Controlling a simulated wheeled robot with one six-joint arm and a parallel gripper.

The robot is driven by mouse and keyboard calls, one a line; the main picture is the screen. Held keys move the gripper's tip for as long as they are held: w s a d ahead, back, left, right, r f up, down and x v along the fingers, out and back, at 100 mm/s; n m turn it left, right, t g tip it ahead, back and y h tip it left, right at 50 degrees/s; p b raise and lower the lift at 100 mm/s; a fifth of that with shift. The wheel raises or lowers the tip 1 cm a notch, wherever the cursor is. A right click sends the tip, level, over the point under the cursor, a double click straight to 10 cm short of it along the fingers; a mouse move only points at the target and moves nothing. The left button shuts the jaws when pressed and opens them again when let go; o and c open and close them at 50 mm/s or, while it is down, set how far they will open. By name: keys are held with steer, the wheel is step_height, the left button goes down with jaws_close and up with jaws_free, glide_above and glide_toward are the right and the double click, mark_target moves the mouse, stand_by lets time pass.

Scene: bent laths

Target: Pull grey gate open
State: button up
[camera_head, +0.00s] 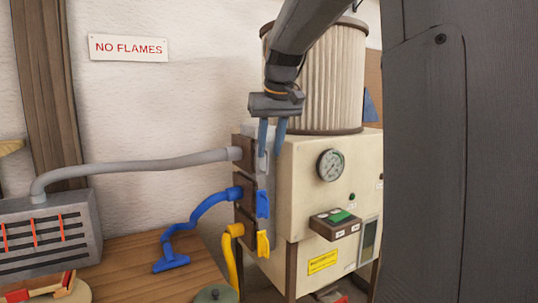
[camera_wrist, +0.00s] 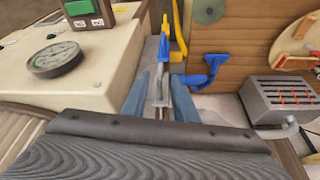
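The grey gate (camera_head: 261,168) is the top one of several gates on the left side of a cream machine (camera_head: 310,205). The grey hose (camera_head: 140,167) runs into its housing. My gripper (camera_head: 270,150) points down at the grey gate from above, with its two blue fingers apart. In the wrist view, my gripper (camera_wrist: 159,82) has a narrow grey part of the gate (camera_wrist: 160,92) between its fingers. Gaps seem to show on both sides of that part. The fingers hide some of the gate's top in the head view.
Below are a blue gate (camera_head: 262,205) with a blue hose (camera_head: 205,202) and a yellow gate (camera_head: 263,244) with a yellow hose (camera_head: 230,260). A pleated filter drum (camera_head: 325,80) stands on the machine behind my gripper. A wooden bench (camera_head: 150,250) is at left.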

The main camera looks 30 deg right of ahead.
mark_target(268, 159)
steer(key=shift+p+x, duration=0.35)
steer(key=shift+x, duration=1.55)
steer(key=shift+a, duration=0.1)
jaws_close()
